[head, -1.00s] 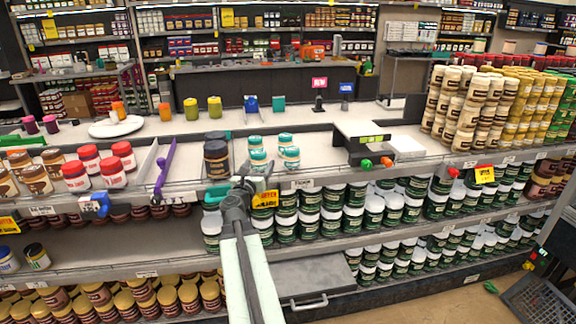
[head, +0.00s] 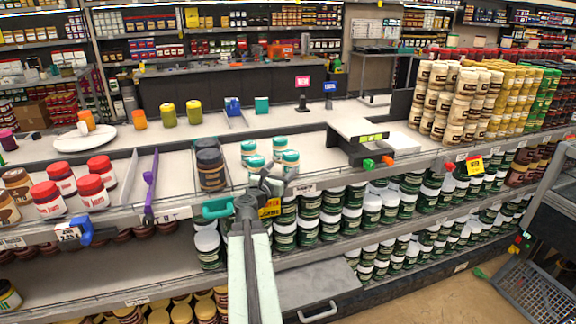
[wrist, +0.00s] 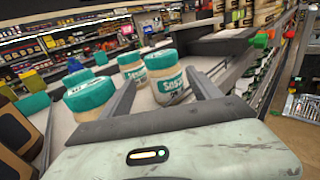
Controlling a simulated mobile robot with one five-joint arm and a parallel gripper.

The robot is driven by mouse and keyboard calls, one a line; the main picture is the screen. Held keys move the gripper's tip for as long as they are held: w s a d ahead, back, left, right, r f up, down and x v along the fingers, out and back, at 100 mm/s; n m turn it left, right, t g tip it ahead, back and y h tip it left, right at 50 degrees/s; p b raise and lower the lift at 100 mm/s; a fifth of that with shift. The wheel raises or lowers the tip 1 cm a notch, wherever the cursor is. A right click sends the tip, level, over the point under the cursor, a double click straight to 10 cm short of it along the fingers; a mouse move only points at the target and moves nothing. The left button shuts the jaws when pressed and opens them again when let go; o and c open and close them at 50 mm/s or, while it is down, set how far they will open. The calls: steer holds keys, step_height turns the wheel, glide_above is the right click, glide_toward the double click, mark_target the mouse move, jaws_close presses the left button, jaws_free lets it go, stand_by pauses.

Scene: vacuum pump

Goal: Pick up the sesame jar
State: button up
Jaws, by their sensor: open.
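Several sesame jars with teal lids and cream bodies stand upright in a group on the top shelf; the front right one (head: 290,161) is by my gripper. In the wrist view this sesame jar (wrist: 168,84) shows its "Sesa" label between the lines of the two fingers. Another teal-lidded jar (wrist: 90,98) is left of the left finger, and one more (wrist: 131,66) stands behind. My gripper (head: 272,183) is open and empty at the shelf's front edge, just in front of the jars. Whether a finger touches a jar I cannot tell.
Dark jars (head: 211,170) stand left of the sesame jars. A purple divider (head: 150,185) and red-lidded jars (head: 94,191) are farther left. A white raised platform (head: 358,130) lies to the right. A teal clip (head: 217,208) and a yellow tag (head: 270,208) sit on the shelf edge.

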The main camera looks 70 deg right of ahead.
mark_target(291, 159)
steer(key=d, duration=0.8)
steer(key=shift+s+d, duration=0.1)
steer(key=shift+s, duration=0.25)
steer(key=c, duration=1.5)
steer(key=shift+r, duration=0.1)
step_height(291, 159, up, 10)
steer(key=p, duration=1)
steer(key=shift+r+p, duration=0.2)
steer(key=shift+p, duration=0.1)
